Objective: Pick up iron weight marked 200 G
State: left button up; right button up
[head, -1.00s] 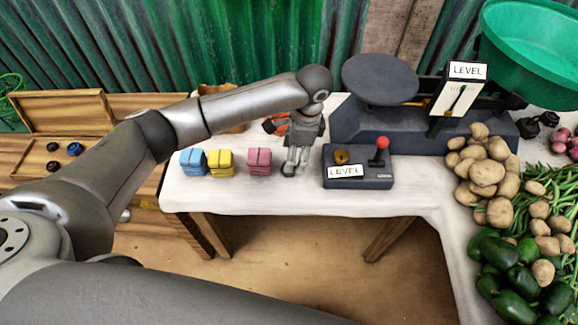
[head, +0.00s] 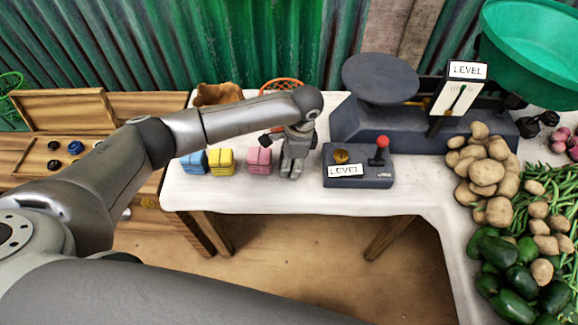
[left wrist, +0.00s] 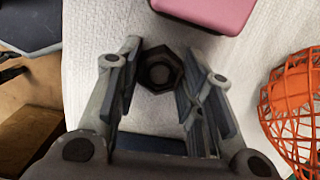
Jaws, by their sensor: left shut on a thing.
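My left gripper (head: 291,174) is over the white table, between the pink block and the scale's control box. In the left wrist view its two fingers (left wrist: 160,80) are shut on a dark hexagonal iron weight (left wrist: 161,70) with a round recess in its top. No marking can be read on it. In the head view the fingers hide the weight. I cannot tell whether it touches the table. My right gripper is not in view.
Left of the gripper stand pink (head: 259,160), yellow (head: 221,161) and blue (head: 193,164) blocks. The control box (head: 358,178) with a red-knobbed lever is close on the right. An orange wire basket (left wrist: 292,105) is behind. Potatoes (head: 487,172) lie farther right.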

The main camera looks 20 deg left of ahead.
pick_arm(q)
jog(key=c, duration=0.3)
jog(key=shift+r, duration=0.1)
jog(key=shift+c, duration=0.2)
